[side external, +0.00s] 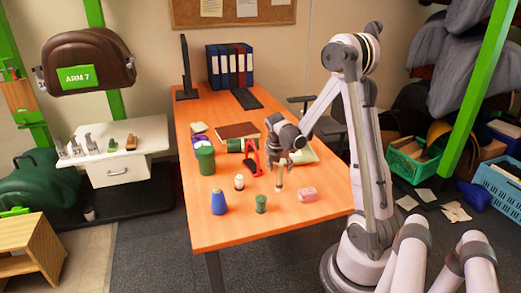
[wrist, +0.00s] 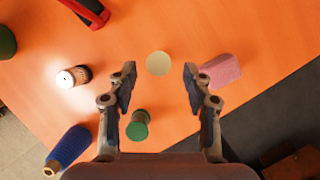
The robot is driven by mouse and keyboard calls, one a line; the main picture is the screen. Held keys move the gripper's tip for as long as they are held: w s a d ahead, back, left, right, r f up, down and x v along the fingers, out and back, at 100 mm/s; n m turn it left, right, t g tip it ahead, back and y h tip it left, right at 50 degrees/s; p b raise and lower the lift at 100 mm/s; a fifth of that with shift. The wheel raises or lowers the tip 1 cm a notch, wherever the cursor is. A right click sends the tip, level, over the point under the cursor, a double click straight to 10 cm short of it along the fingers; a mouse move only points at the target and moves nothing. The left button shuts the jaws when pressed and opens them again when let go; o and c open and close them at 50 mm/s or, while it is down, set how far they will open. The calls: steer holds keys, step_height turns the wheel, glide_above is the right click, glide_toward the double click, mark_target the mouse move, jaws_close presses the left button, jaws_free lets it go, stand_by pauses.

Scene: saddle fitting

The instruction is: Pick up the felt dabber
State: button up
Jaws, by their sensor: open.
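A small upright piece with a round cream top, which looks like the felt dabber (wrist: 158,63), stands on the orange table. In the side view the felt dabber (side external: 279,179) shows as a thin brownish shape right below my gripper (side external: 284,164). In the wrist view my gripper (wrist: 160,75) is open, with one finger on each side of the cream top. No finger visibly touches it. The dabber's lower part is hidden from above, and how far the fingertips are above the table is hard to tell.
Close by stand a pink block (side external: 307,194), a green-topped piece (side external: 261,203), a blue spool (side external: 218,202) and a small white bottle (side external: 239,182). A red tool (side external: 252,160) and green can (side external: 205,160) are farther left. The table (side external: 215,235) is bare at its front left.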

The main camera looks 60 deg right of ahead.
mark_target(280, 175)
steer(key=shift+x, duration=2.8)
steer(key=shift+a, duration=0.15)
jaws_close()
